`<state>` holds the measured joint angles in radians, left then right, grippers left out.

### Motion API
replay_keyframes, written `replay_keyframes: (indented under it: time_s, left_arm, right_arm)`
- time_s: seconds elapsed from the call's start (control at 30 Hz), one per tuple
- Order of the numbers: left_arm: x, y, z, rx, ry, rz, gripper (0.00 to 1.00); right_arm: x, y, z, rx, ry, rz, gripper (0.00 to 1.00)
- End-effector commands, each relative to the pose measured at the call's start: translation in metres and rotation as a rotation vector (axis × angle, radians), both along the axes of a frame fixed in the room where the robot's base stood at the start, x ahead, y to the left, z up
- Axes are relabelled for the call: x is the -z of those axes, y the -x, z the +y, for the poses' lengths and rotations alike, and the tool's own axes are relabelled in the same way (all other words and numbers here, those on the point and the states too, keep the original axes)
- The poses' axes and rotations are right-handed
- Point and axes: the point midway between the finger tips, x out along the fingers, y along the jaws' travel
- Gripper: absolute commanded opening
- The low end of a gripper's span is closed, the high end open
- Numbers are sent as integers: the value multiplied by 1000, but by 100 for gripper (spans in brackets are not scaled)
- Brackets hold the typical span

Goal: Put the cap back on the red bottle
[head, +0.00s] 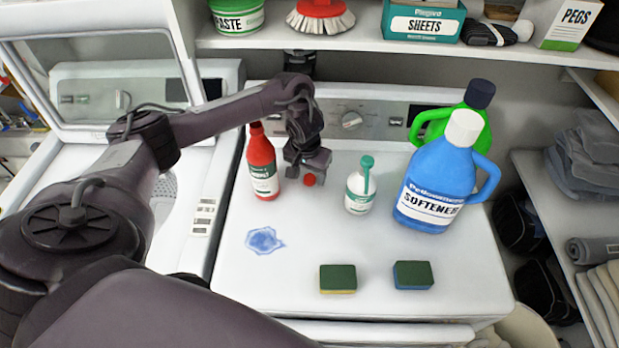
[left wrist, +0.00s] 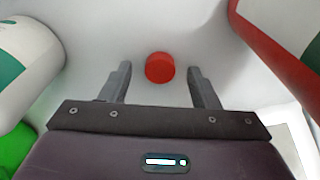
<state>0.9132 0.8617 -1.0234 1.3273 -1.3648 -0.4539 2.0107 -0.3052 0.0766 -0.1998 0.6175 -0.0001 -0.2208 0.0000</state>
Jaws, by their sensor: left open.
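The red bottle (head: 263,165) stands upright on the white machine top, with a white and green label. It also shows at the right edge of the left wrist view (left wrist: 280,50). A small red cap (head: 310,179) lies on the machine top to the right of the bottle, apart from it. My left gripper (head: 306,170) is over the cap and pointing down. In the left wrist view its two fingers are open, and the cap (left wrist: 160,67) shows between and a little beyond the fingertips. I cannot tell the height of the fingers over the cap. My right gripper is not in view.
A white bottle with a green top (head: 359,190) stands right of the cap. A blue softener jug (head: 437,180) and a green jug (head: 484,135) stand farther right. Two sponges (head: 338,279) and a blue spill (head: 264,240) are in front. A shelf (head: 350,40) runs behind, above the machine.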

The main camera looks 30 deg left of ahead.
Motion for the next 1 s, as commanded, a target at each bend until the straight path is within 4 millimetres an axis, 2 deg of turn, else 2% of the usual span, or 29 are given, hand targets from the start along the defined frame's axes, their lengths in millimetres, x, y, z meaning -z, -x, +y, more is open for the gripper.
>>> replay_keyframes:
  time_s: [0.4,0.77,1.0]
  left_arm:
    - [5,0,1,0,-1,0,56]
    - [5,0,1,0,-1,0,9]
    - [5,0,1,0,-1,-1,8]
  right_arm:
    - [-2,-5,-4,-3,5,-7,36]
    - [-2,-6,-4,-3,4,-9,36]
    - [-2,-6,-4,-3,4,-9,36]
